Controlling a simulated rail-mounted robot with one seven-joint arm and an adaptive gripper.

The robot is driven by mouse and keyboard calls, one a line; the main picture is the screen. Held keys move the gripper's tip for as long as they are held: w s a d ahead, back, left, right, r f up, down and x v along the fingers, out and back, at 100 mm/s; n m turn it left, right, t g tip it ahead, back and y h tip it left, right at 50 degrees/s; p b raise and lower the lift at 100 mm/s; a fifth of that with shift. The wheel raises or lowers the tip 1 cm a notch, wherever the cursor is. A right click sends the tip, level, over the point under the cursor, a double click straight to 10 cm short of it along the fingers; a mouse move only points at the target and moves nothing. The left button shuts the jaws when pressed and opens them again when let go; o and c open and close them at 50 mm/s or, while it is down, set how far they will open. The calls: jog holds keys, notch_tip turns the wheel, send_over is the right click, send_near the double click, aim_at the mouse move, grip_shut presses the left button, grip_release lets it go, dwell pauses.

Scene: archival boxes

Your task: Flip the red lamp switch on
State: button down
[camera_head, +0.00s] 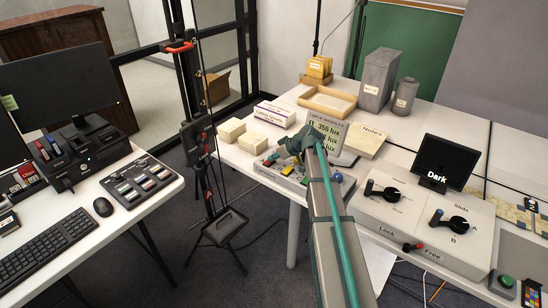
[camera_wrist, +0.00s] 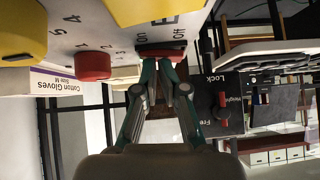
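A red switch (camera_wrist: 160,50) sits on a pale control panel (camera_wrist: 120,25), with "On" and "Off" printed beside it, in the upside-down wrist view. My gripper (camera_wrist: 159,66) has its two green fingertips together right at the edge of this switch. Touching or just apart, I cannot tell. Nothing shows held between the fingers. In the head view my gripper (camera_head: 294,150) is over the panel (camera_head: 284,180) at the table's front edge; my arm and gripper hide much of the panel and its switch there.
On the panel, a red knob (camera_wrist: 92,66) and a yellow knob (camera_wrist: 140,10) stand close to the fingers. A "Cotton Gloves" box (camera_head: 274,114), pale blocks (camera_head: 231,130) and a lux display (camera_head: 327,132) surround the panel. A Lock/Free box (camera_head: 425,225) stands right.

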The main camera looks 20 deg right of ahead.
jog(key=r, duration=0.2)
jog(key=d+r, duration=0.1)
jog(key=r, duration=0.1)
jog(key=shift+d+r, duration=0.15)
jog(key=b+v, duration=0.1)
jog(key=v, duration=0.8)
jog(key=s+a+f+m+g+h, duration=0.1)
jog(key=s+a+f+m+g, duration=0.1)
jog(key=s+a+f, duration=0.5)
jog(key=s+a+f+m+g+h, duration=0.15)
jog(key=s+f, duration=0.35)
jog(key=f, duration=0.5)
jog(key=s+a+f+m+g+h, duration=0.1)
jog(key=s+a+f+m+g, duration=0.1)
jog(key=s+a+f, duration=0.5)
jog(key=s+f+g, duration=0.2)
jog(key=s+f, duration=0.6)
jog(key=s, duration=0.4)
jog(key=s+f+m+g+h, duration=0.1)
jog(key=s+f+g, duration=0.2)
jog(key=s+f, duration=0.6)
jog(key=s+f+g+h, duration=0.1)
jog(key=s+f+g, duration=0.2)
jog(key=s+f, duration=0.6)
jog(key=s, duration=0.8)
jog(key=shift+a, duration=0.4)
